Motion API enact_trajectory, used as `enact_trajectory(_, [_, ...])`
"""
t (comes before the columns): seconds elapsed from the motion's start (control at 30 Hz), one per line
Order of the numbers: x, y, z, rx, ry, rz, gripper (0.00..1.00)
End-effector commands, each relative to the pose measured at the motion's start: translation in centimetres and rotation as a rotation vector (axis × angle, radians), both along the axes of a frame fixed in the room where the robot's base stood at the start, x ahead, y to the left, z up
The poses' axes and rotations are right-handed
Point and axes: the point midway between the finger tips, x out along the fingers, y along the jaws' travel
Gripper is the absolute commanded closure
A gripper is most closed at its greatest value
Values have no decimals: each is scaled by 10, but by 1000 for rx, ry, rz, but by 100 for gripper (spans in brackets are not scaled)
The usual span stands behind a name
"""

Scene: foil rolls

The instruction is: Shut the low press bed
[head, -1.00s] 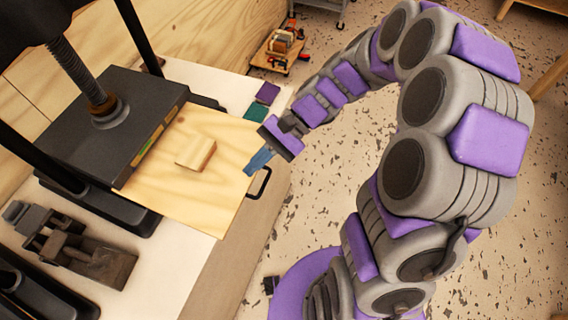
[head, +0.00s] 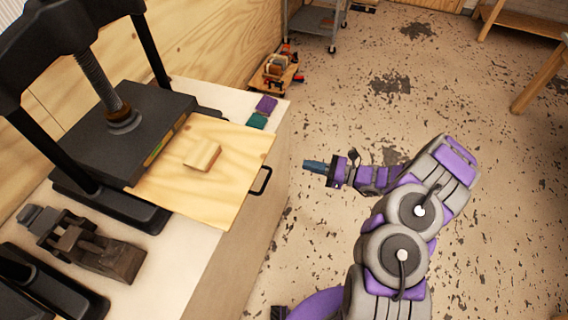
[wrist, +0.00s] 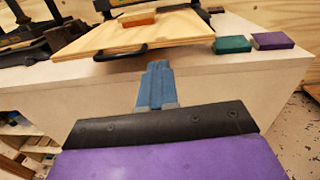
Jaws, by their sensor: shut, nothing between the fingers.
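The press bed (head: 225,195) is a pale wooden board sticking out to the right from under the dark press plate (head: 125,125). A small wooden block (head: 202,155) lies on it. A black handle (head: 261,180) is on its outer edge. In the wrist view the bed (wrist: 180,30) and its handle (wrist: 120,52) are ahead of and above my fingers. My gripper (head: 306,165) is shut and empty, off the bench's right side and apart from the handle. Its blue fingers also show in the wrist view (wrist: 157,72).
A green block (head: 257,122) and a purple block (head: 266,104) lie on the white bench top (head: 185,262) beyond the bed. A dark metal vise-like tool (head: 85,245) sits nearer. The speckled floor right of the bench is open. A grey cart (head: 318,22) stands far back.

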Motion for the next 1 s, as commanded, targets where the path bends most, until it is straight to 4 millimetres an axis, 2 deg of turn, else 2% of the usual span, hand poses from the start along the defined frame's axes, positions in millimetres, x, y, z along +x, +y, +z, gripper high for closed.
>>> enact_trajectory(0.1, [4,-10,-14,10,28,-42,100])
enact_trajectory(0.27, [7,-9,-19,14,37,-53,100])
enact_trajectory(0.47, [16,18,-19,11,34,-49,100])
enact_trajectory(0.8, [38,81,-18,12,31,-49,100])
enact_trajectory(1.0, [47,106,-18,12,32,-50,100])
